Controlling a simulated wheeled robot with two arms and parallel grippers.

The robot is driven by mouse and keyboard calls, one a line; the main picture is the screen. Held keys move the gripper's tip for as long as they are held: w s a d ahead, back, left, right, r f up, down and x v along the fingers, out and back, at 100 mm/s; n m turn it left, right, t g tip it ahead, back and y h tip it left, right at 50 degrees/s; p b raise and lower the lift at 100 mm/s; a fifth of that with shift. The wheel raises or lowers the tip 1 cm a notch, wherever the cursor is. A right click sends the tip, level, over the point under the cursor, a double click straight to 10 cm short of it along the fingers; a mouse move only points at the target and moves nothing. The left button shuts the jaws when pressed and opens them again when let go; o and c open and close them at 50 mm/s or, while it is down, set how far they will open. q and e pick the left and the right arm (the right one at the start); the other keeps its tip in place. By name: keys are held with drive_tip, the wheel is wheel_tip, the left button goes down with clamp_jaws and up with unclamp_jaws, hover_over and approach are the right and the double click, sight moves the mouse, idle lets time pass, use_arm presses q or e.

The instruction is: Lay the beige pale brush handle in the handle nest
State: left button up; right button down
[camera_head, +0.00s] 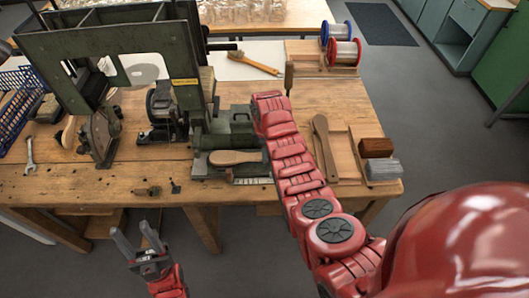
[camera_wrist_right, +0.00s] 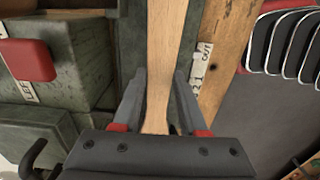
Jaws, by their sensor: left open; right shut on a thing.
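The beige pale brush handle (camera_head: 235,157) is at the front of the green machine, its broad end to the left, over a low grey-green bed (camera_head: 203,171) that looks like the handle nest. I cannot tell whether it rests in the bed or hangs just above it. In the right wrist view, my right gripper (camera_wrist_right: 160,88) is shut on the narrow part of the handle (camera_wrist_right: 166,40). In the head view my own arm hides that gripper. My left gripper (camera_head: 140,246) is open and empty, low in front of the table edge.
The tall green machine frame (camera_head: 113,62) stands behind the bed. A second, tan handle (camera_head: 325,145) lies in a wooden tray at right, beside brown (camera_head: 376,147) and grey (camera_head: 382,170) blocks. An orange-handled brush (camera_head: 252,62) lies farther back. A wrench (camera_head: 30,157) lies at left.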

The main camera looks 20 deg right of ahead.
drive_tip(key=shift+f+b, duration=0.45)
idle(0.3)
unclamp_jaws()
idle(0.4)
drive_tip(key=shift+r, duration=0.1)
drive_tip(key=shift+r+p, duration=0.4)
drive_tip(key=shift+r, duration=0.65)
drive_tip(key=shift+r+p, duration=0.35)
drive_tip(key=shift+r, duration=2.05)
drive_tip(key=shift+f, duration=0.1)
